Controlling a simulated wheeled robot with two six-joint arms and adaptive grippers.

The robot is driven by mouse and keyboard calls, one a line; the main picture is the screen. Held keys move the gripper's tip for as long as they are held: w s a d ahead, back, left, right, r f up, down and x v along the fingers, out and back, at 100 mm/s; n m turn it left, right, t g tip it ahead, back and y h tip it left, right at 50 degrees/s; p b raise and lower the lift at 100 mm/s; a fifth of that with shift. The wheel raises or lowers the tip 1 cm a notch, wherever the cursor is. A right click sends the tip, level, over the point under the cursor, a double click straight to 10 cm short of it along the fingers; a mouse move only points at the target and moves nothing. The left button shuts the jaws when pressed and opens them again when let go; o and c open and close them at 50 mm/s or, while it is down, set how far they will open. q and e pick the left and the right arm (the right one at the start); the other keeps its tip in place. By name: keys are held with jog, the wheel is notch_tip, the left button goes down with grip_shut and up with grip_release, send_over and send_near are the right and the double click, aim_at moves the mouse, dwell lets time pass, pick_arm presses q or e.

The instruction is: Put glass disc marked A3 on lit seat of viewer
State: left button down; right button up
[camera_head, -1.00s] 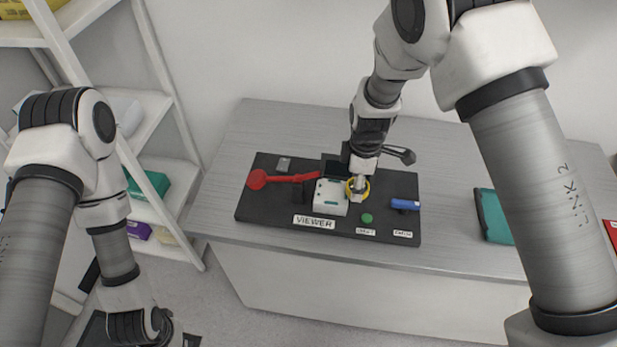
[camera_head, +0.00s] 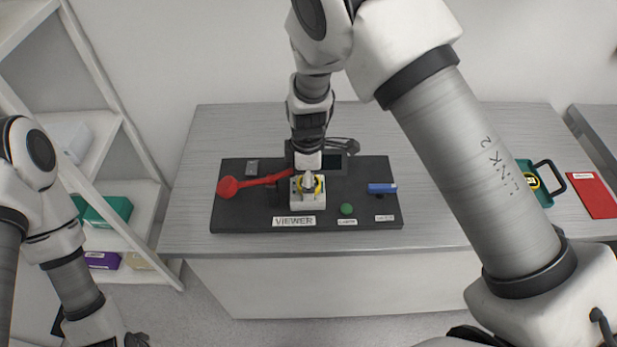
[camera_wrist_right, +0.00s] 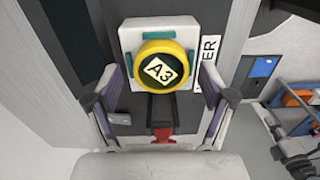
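The glass disc marked A3 (camera_wrist_right: 160,72) is dark with a yellow rim. In the right wrist view it lies over the white block (camera_wrist_right: 130,38) of the viewer and hides its middle, so I cannot see whether a seat there is lit. In the head view the yellow rim (camera_head: 321,181) shows at the top of the white block (camera_head: 308,203), partly behind my right gripper (camera_head: 312,183). In the right wrist view the fingers of my right gripper (camera_wrist_right: 165,100) stand wide apart, with gaps to the disc on both sides.
The dark viewer board (camera_head: 240,213) bears a red arm with a round end (camera_head: 228,187), a green button (camera_head: 347,209), a blue handle (camera_head: 382,188) and a dark screen. A green case (camera_head: 540,180) and a red sheet (camera_head: 592,195) lie to the right. The desk front is clear.

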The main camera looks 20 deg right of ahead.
jog(key=shift+a+r, duration=0.1)
jog(key=shift+a, duration=0.2)
jog(key=shift+d+r, duration=0.1)
jog(key=shift+r, duration=0.15)
notch_tip(320, 180, up, 12)
jog(key=b, duration=0.3)
jog(key=shift+d+f+b, duration=0.15)
jog(key=shift+f+b, duration=0.05)
jog(key=shift+b, duration=0.1)
